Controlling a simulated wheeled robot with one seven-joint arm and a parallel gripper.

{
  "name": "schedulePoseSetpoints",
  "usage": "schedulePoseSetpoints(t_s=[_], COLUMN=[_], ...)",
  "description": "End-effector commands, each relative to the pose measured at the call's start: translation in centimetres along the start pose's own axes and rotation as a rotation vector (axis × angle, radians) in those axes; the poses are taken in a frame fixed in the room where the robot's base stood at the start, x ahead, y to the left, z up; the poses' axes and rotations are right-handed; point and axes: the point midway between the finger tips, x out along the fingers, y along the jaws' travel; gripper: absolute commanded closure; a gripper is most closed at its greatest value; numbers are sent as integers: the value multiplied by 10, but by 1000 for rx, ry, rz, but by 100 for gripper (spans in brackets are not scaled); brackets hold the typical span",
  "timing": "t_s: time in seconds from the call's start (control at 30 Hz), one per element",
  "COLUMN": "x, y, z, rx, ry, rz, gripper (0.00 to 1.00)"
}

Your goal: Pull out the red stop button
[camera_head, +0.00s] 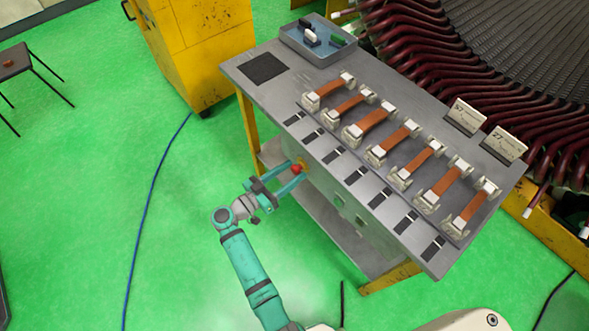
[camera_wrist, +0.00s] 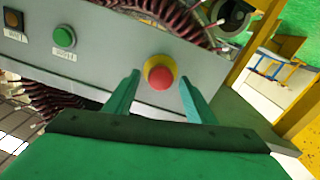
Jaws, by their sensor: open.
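The red stop button (camera_wrist: 161,78) sits on a yellow collar on the grey front panel (camera_wrist: 100,62) of the workbench. In the head view the red button (camera_head: 296,168) shows at the left part of the bench's front side. My gripper (camera_head: 289,176) is open, with its two teal fingers pointing at the panel. In the wrist view my gripper (camera_wrist: 160,92) has one finger on each side of the button, with gaps between. I cannot tell how deep the fingertips reach around it.
A green button (camera_wrist: 64,37) and an orange-dark switch (camera_wrist: 14,20) are on the same panel. A yellow cabinet (camera_head: 195,50) stands behind.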

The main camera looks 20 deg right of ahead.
Motion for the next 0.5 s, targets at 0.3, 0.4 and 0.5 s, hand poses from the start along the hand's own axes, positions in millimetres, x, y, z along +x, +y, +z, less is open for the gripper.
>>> schedulePoseSetpoints(t_s=[0.3,0.4,0.5], x=[20,20,20], y=[0,0,0], z=[0,0,0], rx=[0,0,0], ry=[0,0,0], rz=[-1,-1,-1], gripper=[50,50,50])
